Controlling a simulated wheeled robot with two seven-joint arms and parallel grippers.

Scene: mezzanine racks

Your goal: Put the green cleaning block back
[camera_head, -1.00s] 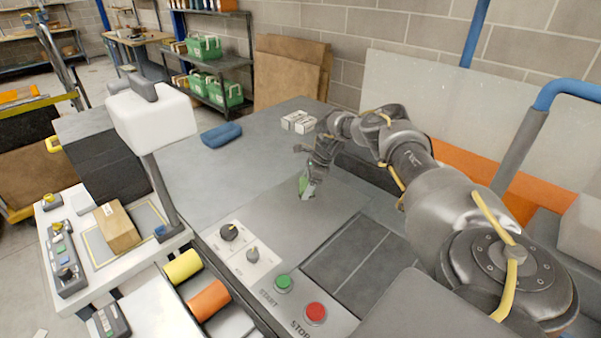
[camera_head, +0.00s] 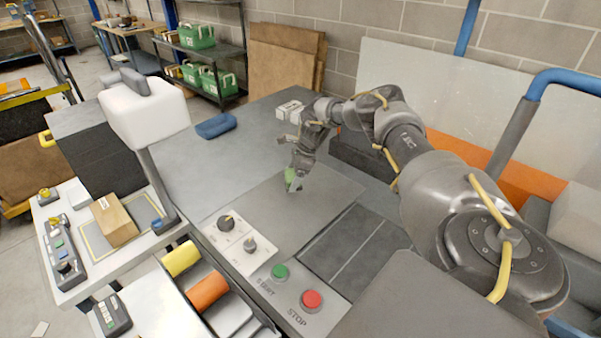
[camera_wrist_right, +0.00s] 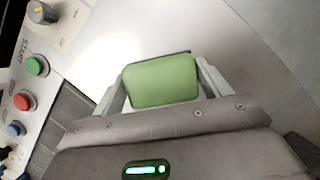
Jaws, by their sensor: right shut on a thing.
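The green cleaning block (camera_head: 291,175) is between the fingers of my right gripper (camera_head: 292,182), over the grey plate behind the knobs. The right wrist view shows the block (camera_wrist_right: 162,81) close up, with a finger on each side, so the gripper (camera_wrist_right: 160,88) is shut on it. Whether the block touches the plate below cannot be told. My left gripper is not in view.
A blue tray-like item (camera_head: 216,126) lies on the grey table, and small white boxes (camera_head: 289,110) stand behind my right wrist. Green START (camera_head: 280,271) and red STOP (camera_head: 312,299) buttons and two knobs (camera_head: 226,222) are on the near panel. The plate (camera_head: 262,215) is otherwise clear.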

